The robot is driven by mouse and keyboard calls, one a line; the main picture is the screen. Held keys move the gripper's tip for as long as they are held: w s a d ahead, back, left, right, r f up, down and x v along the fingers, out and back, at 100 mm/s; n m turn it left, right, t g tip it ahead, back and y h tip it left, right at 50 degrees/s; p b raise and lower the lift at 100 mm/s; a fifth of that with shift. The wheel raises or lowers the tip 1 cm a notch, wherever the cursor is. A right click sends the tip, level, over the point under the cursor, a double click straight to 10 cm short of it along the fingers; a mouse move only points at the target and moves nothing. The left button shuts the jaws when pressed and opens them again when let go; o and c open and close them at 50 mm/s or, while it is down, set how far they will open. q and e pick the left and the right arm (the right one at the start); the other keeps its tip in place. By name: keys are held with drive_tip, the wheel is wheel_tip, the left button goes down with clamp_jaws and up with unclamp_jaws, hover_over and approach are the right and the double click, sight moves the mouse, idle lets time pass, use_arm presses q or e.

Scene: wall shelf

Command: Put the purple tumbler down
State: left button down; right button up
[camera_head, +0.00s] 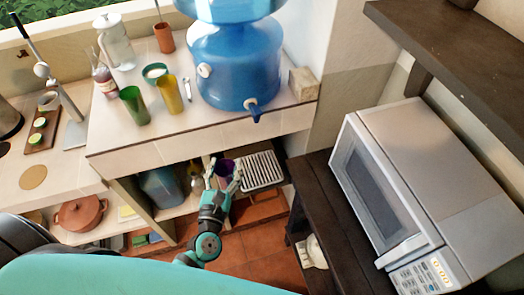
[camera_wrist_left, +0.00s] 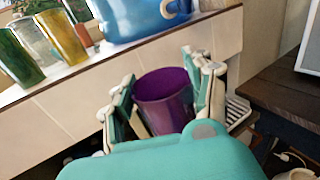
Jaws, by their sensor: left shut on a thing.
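The purple tumbler (camera_wrist_left: 164,100) is between the fingers of my left gripper (camera_wrist_left: 165,88) in the left wrist view, its open rim facing up. The gripper is shut on it, with a finger on each side. In the head view the purple tumbler (camera_head: 225,167) is small and partly hidden by my left gripper (camera_head: 222,177). There it appears just below the front edge of the tiled counter (camera_head: 200,142), in front of the lower shelf opening. In the wrist view it overlaps the tiled counter front. My right gripper is not in view.
On the counter stand a green tumbler (camera_head: 134,106), a yellow tumbler (camera_head: 168,95), a bowl (camera_head: 154,72) and a big blue water dispenser (camera_head: 235,62). A white rack (camera_head: 262,170) lies below the counter. A microwave (camera_head: 420,180) stands at right. Bare counter shows before the tumblers.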

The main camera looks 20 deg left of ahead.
use_arm(q)
drive_tip(key=shift+n+y, duration=0.5)
drive_tip(key=shift+y, duration=0.1)
drive_tip(key=w+d+f+b, duration=0.1)
drive_tip(key=w+f, duration=0.1)
drive_tip(key=w, duration=0.3)
drive_tip(key=w+d+f+b, duration=0.1)
drive_tip(key=w+b, duration=0.1)
drive_tip(key=w, duration=0.3)
drive_tip(key=w+d+f+b, duration=0.1)
drive_tip(key=w+d+f, duration=0.1)
drive_tip(key=w, duration=0.3)
drive_tip(key=shift+f, duration=0.3)
drive_tip(key=shift+f+b, duration=0.2)
drive_tip(key=shift+b, duration=0.25)
drive_tip(key=shift+w+d+r, duration=0.1)
drive_tip(key=c, duration=0.9)
unclamp_jaws()
drive_tip(key=o, duration=0.4)
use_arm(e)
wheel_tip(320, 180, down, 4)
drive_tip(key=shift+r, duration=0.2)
